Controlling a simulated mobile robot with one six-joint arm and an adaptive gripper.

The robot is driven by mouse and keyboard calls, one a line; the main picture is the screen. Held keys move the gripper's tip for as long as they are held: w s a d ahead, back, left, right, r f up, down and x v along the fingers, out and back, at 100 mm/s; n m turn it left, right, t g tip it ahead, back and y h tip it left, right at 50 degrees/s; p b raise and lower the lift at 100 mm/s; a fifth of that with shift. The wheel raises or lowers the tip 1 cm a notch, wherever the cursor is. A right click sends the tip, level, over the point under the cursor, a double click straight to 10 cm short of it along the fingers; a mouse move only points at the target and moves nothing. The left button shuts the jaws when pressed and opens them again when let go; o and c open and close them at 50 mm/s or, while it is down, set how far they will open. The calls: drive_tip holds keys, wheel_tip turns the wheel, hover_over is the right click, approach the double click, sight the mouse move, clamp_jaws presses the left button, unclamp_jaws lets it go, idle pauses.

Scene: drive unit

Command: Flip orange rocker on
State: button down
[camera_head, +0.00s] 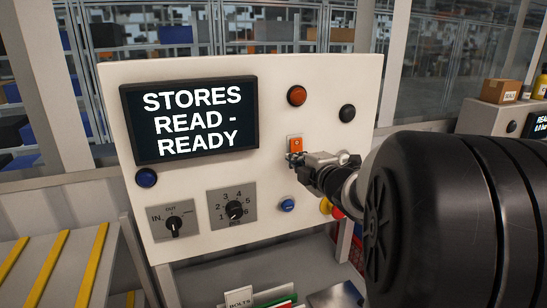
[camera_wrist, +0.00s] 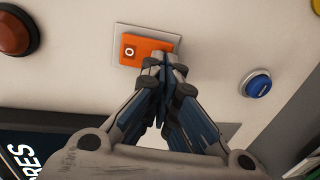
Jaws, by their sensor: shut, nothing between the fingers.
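The orange rocker (camera_head: 296,144) sits in a pale plate on the white panel (camera_head: 285,90), right of the screen. In the wrist view the rocker (camera_wrist: 143,47) shows a white "O" mark on its left half; its right part is partly hidden by my fingertips. My gripper (camera_head: 293,158) is shut and empty, with its tips at the lower edge of the rocker in the head view. In the wrist view the closed fingertips (camera_wrist: 168,62) overlap the rocker's right side. I cannot tell whether they touch it or which way the rocker is tilted.
A screen (camera_head: 190,120) reads "STORES READ - READY". Nearby are an orange-red round button (camera_head: 297,95), a black button (camera_head: 347,113), a blue button (camera_head: 287,205) and two rotary knobs (camera_head: 174,224) (camera_head: 235,210). Yellow and red round parts lie partly behind my arm. Left, a yellow-striped bench (camera_head: 55,262).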

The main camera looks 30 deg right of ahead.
drive_tip(key=shift+s, duration=0.15)
drive_tip(key=b, duration=0.2)
drive_tip(key=w+t+b, duration=0.1)
drive_tip(key=b, duration=0.2)
drive_tip(key=shift+d+f+h, duration=0.1)
drive_tip(key=shift+f+h, duration=0.1)
drive_tip(key=shift+h, duration=0.1)
drive_tip(key=shift+f, duration=0.1)
